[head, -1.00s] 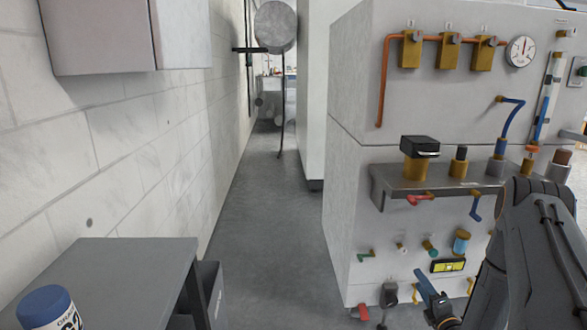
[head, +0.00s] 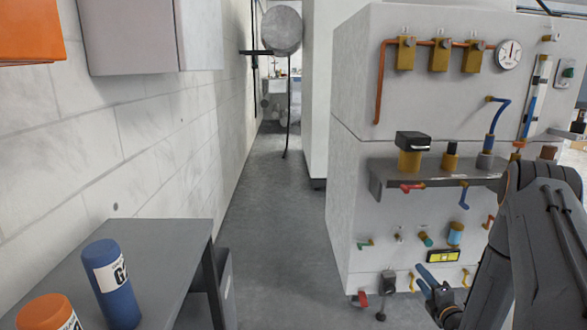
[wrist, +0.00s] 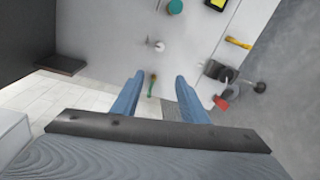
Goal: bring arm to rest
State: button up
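My gripper (head: 433,283) is at the lower right in the head view, in front of the lower part of the grey washer panel (head: 345,90). In the wrist view its two blue fingers (wrist: 157,92) stand apart with nothing between them. The panel's small valves and fittings lie beyond the fingertips, and I see no contact with them. My dark arm folds down along the right edge of the head view.
A grey table (head: 165,252) at the lower left carries a blue bottle (head: 112,285) and an orange-capped bottle (head: 45,312). A shelf (head: 385,175) juts from the panel. The grey floor (head: 270,215) between wall and panel is clear.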

jog(key=w+a+r+m+g, duration=0.4)
jog(key=a+r, duration=0.5)
jog(key=s+a+r+m+g, duration=0.5)
jog(key=s+a+r, duration=0.2)
jog(key=a+r, duration=0.25)
jog(key=s+a+r+m+g, duration=0.3)
jog(key=s+a+r, duration=0.15)
jog(key=s, duration=0.75)
jog(key=s+a+r+m+g, duration=0.25)
jog(key=s+a, duration=0.25)
jog(key=s, duration=0.7)
jog(key=s+a+r+m+g, duration=0.25)
jog(key=s+a+r, duration=0.2)
jog(key=s, duration=0.75)
jog(key=d+r+m+p, duration=0.4)
jog(key=d+r+p, duration=0.5)
jog(key=p, duration=1.1)
jog(key=shift+d+r+h+p, duration=0.4)
jog(key=shift+r, duration=0.5)
